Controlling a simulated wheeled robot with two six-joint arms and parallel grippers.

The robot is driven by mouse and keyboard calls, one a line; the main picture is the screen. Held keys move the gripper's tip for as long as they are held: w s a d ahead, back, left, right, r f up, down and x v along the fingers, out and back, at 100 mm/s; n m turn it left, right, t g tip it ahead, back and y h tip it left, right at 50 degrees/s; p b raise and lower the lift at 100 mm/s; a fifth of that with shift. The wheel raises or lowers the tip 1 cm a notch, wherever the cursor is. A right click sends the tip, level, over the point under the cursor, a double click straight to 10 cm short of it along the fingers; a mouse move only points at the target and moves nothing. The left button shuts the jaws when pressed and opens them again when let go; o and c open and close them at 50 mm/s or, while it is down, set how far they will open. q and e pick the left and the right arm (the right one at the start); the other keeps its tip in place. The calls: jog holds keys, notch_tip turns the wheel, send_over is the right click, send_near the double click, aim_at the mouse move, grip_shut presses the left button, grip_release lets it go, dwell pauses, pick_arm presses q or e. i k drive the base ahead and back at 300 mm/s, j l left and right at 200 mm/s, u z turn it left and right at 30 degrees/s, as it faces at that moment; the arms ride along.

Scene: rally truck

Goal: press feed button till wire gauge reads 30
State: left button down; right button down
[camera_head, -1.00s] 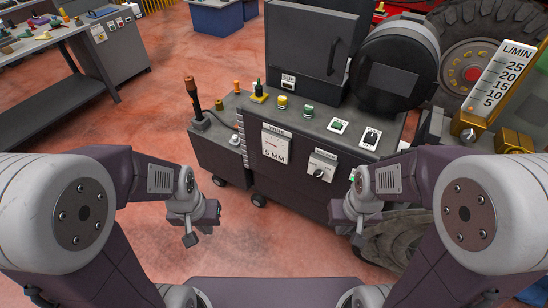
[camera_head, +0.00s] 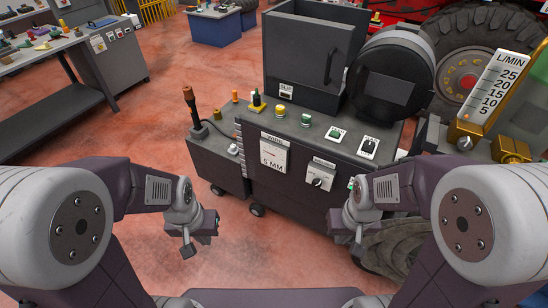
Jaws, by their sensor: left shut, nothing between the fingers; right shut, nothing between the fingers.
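The machine cart (camera_head: 300,205) stands ahead of me. Its front carries a white wire gauge (camera_head: 273,160) marked in MM; a digit that looks like 5 or 6 stands before MM, too small to be sure. On the cart top a green button (camera_head: 336,134) sits on a white plate, whose label is too small to read. My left gripper (camera_head: 198,236) is shut and empty in the air, left of and nearer than the cart. My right gripper (camera_head: 347,226) is shut and empty in front of the cart's right part, below the button and apart from it.
A dark switch (camera_head: 370,147) sits right of the green button. Yellow (camera_head: 281,112) and green (camera_head: 306,119) knobs stand further left, and a rotary knob (camera_head: 318,182) is on the front. A black cabinet (camera_head: 312,55) and drum (camera_head: 392,80) rise behind.

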aim_at(335, 134)
jog(key=i+z, duration=0.75)
jog(key=i+j+z, duration=0.2)
jog(key=z, duration=0.2)
jog(key=i+j+z, duration=0.4)
jog(key=k+l, duration=0.1)
